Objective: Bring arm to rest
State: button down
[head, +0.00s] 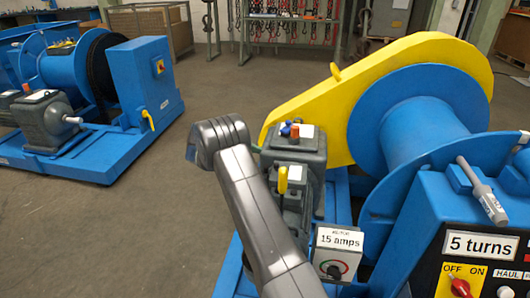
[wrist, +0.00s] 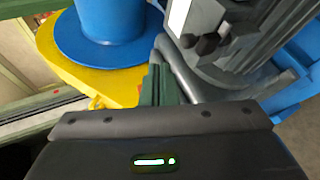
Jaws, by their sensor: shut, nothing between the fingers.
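My arm, dark grey, rises from the bottom middle of the head view and bends at an elbow left of the grey gear unit (head: 292,150). My gripper is not clearly seen in the head view. In the wrist view my gripper (wrist: 162,75) shows beyond its dark housing with a lit green strip. Its narrow fingers are shut and hold nothing. Behind them are a blue drum (wrist: 108,20), a yellow guard (wrist: 72,70) and grey machinery (wrist: 235,50). I cannot tell whether the fingers touch any of these.
A winch with a yellow chain guard (head: 330,95), blue drum (head: 415,120), 15 amps box (head: 340,250) and control panel (head: 480,262) fills the right. A grey tool (head: 482,190) lies on the panel's top. Another blue winch (head: 140,85) stands left. Open floor (head: 110,240) lies between.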

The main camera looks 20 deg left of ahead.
jog(key=shift+v, duration=1.6)
jog(key=shift+f, duration=0.2)
jog(key=s+f+b+x, duration=0.1)
jog(key=f+b+x, duration=0.1)
jog(key=x, duration=0.9)
jog(key=shift+w+a+f, duration=0.2)
jog(key=shift+f, duration=0.25)
jog(key=shift+r, duration=0.1)
